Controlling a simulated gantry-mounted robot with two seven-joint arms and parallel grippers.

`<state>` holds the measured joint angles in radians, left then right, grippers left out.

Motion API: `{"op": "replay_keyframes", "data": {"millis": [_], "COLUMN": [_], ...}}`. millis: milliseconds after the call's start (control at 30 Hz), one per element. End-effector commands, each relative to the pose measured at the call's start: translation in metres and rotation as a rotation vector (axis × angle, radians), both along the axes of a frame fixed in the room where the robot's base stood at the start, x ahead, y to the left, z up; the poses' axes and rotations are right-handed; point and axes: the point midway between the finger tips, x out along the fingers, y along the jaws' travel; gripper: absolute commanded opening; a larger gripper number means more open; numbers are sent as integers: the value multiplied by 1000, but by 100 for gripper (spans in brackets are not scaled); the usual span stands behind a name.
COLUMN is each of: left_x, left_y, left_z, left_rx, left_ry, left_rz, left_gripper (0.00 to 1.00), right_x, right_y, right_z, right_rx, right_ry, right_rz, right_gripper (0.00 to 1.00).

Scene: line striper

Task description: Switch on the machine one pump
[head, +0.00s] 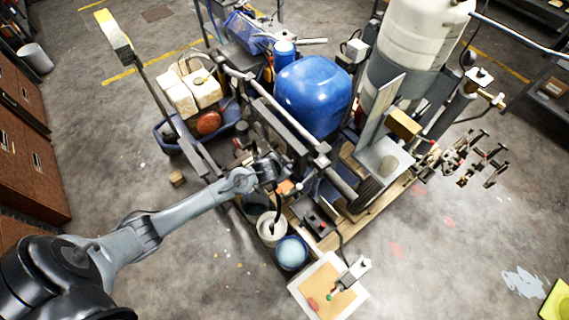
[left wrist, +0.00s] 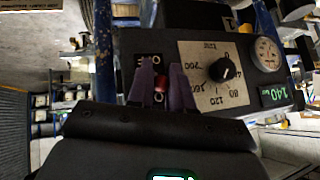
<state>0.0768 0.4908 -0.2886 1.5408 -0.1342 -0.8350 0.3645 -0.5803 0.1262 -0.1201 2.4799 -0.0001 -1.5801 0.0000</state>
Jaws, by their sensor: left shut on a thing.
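The line striper machine carries a rounded blue tank (head: 315,95) and a large white tank (head: 415,45) in the head view. My left arm reaches in from the left, and its gripper (head: 283,184) is at the near side of the machine. The switch sits on a dark control panel (left wrist: 185,42), which appears upside down. The switch's position is hard to read. My right gripper is not in view.
Beside the switch are a round dial (left wrist: 223,69), a pressure gauge (left wrist: 266,53) and a green display (left wrist: 278,93). A white bucket (head: 271,228), a blue bucket (head: 292,252) and a shallow tray (head: 305,292) stand near the machine. Floor at the right front is mostly clear.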

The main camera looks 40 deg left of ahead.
Motion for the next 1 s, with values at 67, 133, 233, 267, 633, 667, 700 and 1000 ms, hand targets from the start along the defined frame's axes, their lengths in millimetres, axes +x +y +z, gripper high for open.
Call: {"op": "replay_keyframes", "data": {"millis": [67, 133, 233, 267, 633, 667, 700, 1000], "left_x": [0, 0, 0, 0, -2, -3, -5, -31], "left_y": [-1, -1, -1, -1, 0, -1, -1, -6], "left_z": [1, 1, 0, 0, 2, 3, 5, 35], "left_rx": [-2, -2, -1, -1, 0, 0, 0, -1], "left_ry": [-1, -1, -2, -2, -1, -1, -1, -3], "left_rz": [-2, -2, -1, -1, 0, 0, 0, -1], "left_gripper": [0, 25, 40, 43, 43, 43, 43, 43], "right_x": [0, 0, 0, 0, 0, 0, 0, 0], "right_y": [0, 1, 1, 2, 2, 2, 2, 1], "right_z": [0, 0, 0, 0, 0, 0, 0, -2], "right_rx": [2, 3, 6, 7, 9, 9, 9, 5], "right_ry": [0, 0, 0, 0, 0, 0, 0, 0], "right_rz": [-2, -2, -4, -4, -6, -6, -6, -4], "right_gripper": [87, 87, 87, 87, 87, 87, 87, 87]}}
